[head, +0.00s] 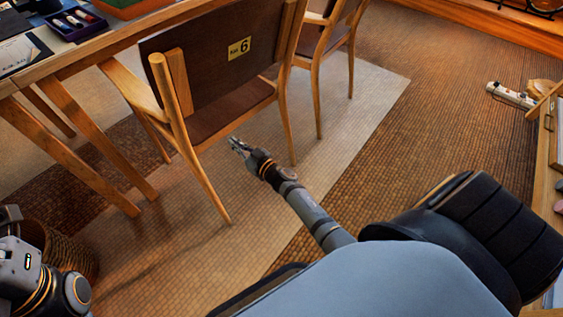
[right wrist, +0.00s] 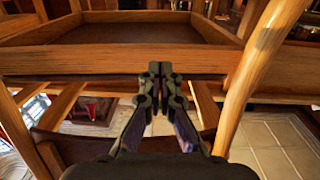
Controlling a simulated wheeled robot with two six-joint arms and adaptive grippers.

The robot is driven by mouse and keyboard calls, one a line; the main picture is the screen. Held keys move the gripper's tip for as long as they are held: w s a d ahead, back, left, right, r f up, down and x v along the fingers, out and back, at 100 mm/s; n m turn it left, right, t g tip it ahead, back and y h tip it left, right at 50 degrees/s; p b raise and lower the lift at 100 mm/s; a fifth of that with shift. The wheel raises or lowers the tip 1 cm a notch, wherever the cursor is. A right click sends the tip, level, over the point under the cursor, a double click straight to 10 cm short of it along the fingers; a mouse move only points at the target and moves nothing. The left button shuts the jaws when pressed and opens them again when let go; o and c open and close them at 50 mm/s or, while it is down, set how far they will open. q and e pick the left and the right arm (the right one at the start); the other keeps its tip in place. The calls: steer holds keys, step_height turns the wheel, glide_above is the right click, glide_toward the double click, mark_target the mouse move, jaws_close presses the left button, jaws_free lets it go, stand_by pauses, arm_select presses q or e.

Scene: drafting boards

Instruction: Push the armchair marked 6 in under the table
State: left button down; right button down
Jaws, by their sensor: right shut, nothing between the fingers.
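The armchair marked 6 (head: 205,58) is wooden with a dark brown back and seat, and its yellow label (head: 238,48) faces me. It stands upright at the near side of the wooden table (head: 75,62), one armrest close to the table edge. My right gripper (head: 238,146) is shut and empty, low behind the chair, below the seat's rear edge. In the right wrist view the shut fingers (right wrist: 160,88) point at a wooden rail of a chair (right wrist: 100,60); whether they touch it I cannot tell. My left arm shows at the lower left, its fingers out of sight.
A second brown chair (head: 328,28) stands beyond the armchair. A woven basket (head: 62,248) is on the floor by my left arm. A pen tray (head: 73,22) lies on the table. A pale rug (head: 345,125) covers the floor; it is clear right of the chairs.

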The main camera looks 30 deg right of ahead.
steer(key=p+v, duration=0.1)
steer(key=v, duration=0.6)
